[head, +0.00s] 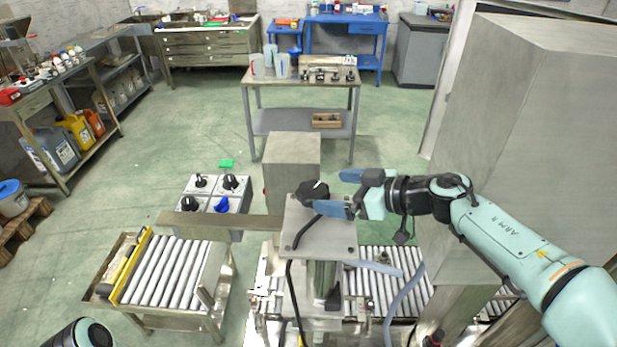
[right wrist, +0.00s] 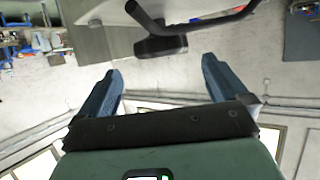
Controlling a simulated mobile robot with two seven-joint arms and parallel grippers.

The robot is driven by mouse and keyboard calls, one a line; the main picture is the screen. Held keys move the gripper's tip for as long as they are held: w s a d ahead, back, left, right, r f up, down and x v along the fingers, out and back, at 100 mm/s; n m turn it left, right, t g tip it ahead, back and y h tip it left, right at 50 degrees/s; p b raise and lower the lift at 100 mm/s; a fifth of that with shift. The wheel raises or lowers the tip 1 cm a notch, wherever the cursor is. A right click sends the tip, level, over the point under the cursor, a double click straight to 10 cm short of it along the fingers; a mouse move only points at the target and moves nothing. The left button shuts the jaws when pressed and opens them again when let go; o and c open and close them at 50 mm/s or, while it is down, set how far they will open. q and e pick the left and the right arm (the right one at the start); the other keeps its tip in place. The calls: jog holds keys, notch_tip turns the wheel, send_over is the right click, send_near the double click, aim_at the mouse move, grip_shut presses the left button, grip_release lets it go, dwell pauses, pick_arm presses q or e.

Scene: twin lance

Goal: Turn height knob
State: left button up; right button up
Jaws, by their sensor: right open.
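A black knob (head: 312,190) with a bent dark rod stands on a grey metal plate (head: 325,236) in the middle of the head view; I take it for the height knob. My right gripper (head: 343,192) comes in from the right, open, its two blue fingers pointing left. The knob is just off the fingertips; I cannot tell if they touch. In the right wrist view the black knob (right wrist: 160,47) shows ahead of my open right gripper (right wrist: 160,66), roughly midway between the fingertips, with nothing held. My left gripper is out of view.
A grey control box (head: 238,186) with black knobs and a blue knob (head: 221,204) stands left of the plate. Roller conveyors (head: 172,272) lie at the front. A grey block (head: 292,158) stands behind the plate. A large grey cabinet (head: 530,130) rises at right.

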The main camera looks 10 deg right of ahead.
aim_at(316, 191)
jog(key=x, duration=0.6)
jog(key=shift+s+a+f+b, duration=0.1)
jog(key=shift+s+f+b, duration=0.1)
jog(key=shift+b, duration=0.2)
jog(key=shift+w+a, duration=0.25)
jog(key=c, duration=1)
